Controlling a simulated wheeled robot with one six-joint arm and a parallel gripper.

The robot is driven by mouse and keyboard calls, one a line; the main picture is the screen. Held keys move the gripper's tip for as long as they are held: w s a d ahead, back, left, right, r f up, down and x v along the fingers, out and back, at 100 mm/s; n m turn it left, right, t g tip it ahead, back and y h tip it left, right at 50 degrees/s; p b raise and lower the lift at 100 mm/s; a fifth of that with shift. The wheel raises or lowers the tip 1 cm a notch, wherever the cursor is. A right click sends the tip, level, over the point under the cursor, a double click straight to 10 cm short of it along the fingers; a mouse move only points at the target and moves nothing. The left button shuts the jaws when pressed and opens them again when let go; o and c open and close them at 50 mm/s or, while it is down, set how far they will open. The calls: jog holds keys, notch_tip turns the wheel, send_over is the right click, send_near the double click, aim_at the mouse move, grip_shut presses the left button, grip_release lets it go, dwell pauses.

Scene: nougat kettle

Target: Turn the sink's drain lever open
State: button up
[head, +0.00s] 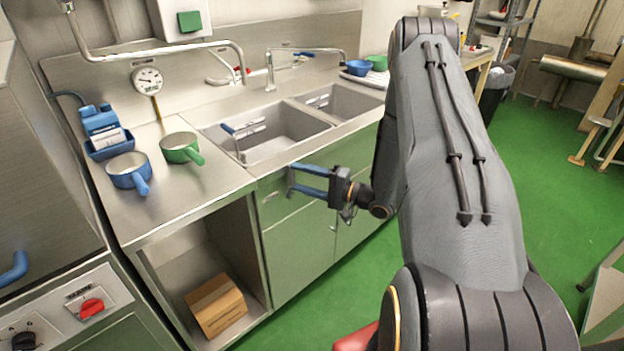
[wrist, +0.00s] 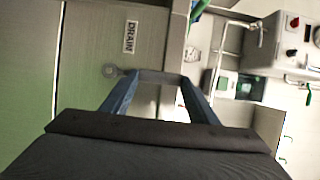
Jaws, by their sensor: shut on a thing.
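The grey drain lever (wrist: 155,76) shows in the wrist view, running from a round pivot (wrist: 110,71) at its left end across my two blue fingertips. The DRAIN label (wrist: 130,37) is on the panel beside the pivot. In the head view the lever (head: 291,182) stands roughly upright on the green cabinet front, below the sink (head: 265,135). My gripper (head: 294,181) reaches it from the right, its blue fingers one above the other, shut on the lever. It also shows in the wrist view (wrist: 157,82). The fingertip contact is partly hidden.
A blue pan (head: 128,170) and a green pan (head: 180,147) stand on the counter left of the sink. A cardboard box (head: 216,304) lies in the open bay below. The green floor (head: 310,300) in front of the cabinets looks clear.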

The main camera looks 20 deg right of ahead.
dwell(0.4)
jog(key=o, duration=1.5)
jog(key=shift+d, duration=0.1)
jog(key=b+v, duration=0.2)
jog(key=v, duration=0.5)
jog(key=shift+s+d, duration=0.2)
jog(key=shift+s, duration=0.1)
